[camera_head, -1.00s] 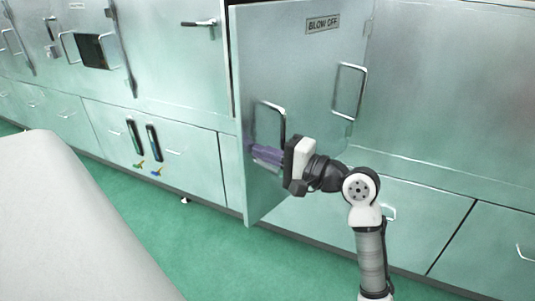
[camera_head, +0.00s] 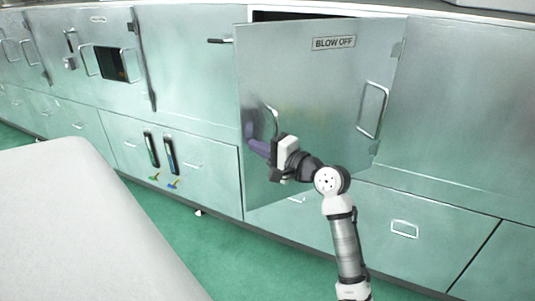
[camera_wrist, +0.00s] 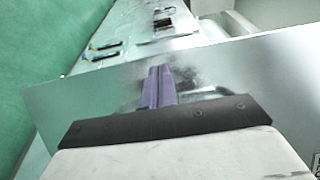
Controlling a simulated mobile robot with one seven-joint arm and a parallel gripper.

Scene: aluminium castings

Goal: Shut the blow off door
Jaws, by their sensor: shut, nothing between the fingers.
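The blow off door (camera_head: 310,90) is a flat metal panel with a "BLOW OFF" label (camera_head: 334,43). It stands partly open, hinged on its right side, with a dark gap above its top edge. Its handle (camera_head: 272,118) is near the free left edge and partly hidden by my gripper. My gripper (camera_head: 250,140) has purple fingers, shut and empty, at the door's face beside the handle. In the wrist view the fingers (camera_wrist: 158,86) point at the door panel (camera_wrist: 240,72). Whether they touch it I cannot tell.
Metal cabinets line the wall. A latch lever (camera_head: 220,41) sticks out left of the door. Another handle (camera_head: 372,108) is near the hinge side. A pale rounded surface (camera_head: 80,220) fills the lower left. Green floor (camera_head: 200,250) is clear between.

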